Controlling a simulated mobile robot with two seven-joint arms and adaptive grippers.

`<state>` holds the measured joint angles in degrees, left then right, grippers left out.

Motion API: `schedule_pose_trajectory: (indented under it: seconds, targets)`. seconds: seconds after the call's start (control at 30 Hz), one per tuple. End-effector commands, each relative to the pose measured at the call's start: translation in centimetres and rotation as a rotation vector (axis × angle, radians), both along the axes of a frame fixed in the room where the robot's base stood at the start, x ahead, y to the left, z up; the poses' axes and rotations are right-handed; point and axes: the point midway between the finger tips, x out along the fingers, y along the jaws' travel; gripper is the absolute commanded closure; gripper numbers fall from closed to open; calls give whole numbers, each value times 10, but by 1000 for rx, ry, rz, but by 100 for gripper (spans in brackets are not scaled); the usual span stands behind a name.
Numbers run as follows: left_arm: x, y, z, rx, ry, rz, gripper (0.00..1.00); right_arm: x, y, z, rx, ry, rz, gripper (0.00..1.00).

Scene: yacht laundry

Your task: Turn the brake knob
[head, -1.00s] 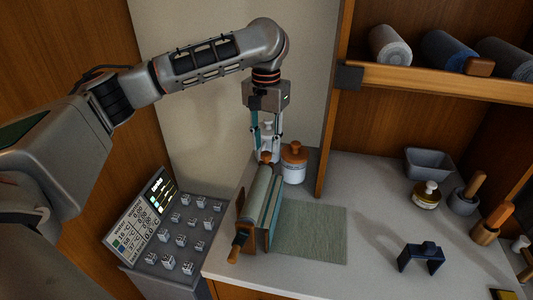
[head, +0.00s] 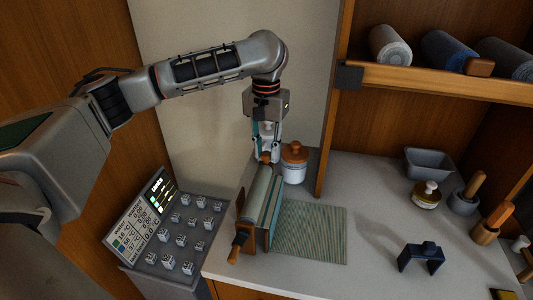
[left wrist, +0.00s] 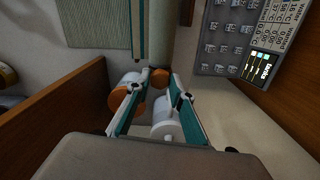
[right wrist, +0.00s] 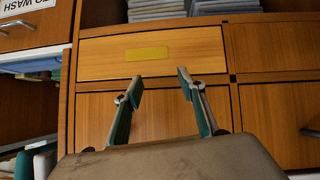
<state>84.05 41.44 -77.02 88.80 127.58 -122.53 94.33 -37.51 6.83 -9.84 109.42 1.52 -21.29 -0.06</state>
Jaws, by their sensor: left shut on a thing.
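A small roller device (head: 258,205) with a grey-green roll stands at the left end of the white counter. Its brown brake knob (head: 265,158) is at the far end of the roll. My left gripper (head: 266,152) points down from above and is shut on this knob. In the left wrist view the knob (left wrist: 160,77) sits between the left fingertips, in line with the roll (left wrist: 160,40). A wooden-handled crank (head: 236,246) shows at the roller's near end. My right gripper (right wrist: 156,85) is open and empty in front of wooden drawers.
A white jar with a brown lid (head: 294,163) stands close to the right of the left gripper. A white bottle (left wrist: 168,122) is also close by. A green mat (head: 310,232) lies beside the roller. A panel of switches (head: 180,235) stands at left.

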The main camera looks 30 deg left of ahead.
Motion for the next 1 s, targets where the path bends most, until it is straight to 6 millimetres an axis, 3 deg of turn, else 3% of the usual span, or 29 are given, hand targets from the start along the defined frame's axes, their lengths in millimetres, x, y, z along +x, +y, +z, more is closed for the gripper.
schedule_pose_trajectory:
  seconds: [0.13, 0.47, 0.7, 1.0]
  targets:
    - [0, 1, 1, 1, -2, 126, 93, 0, 1, 0, 2, 0, -1, 60]
    - [0, 0, 1, 0, -2, 165, 93, 0, 1, 0, 2, -1, -1, 60]
    - [1, 0, 1, 0, -3, 367, 93, 0, 1, 0, 2, -1, -1, 60]
    - [1, 0, 1, 0, -2, 389, 93, 0, 0, 0, -1, 0, 1, 60]
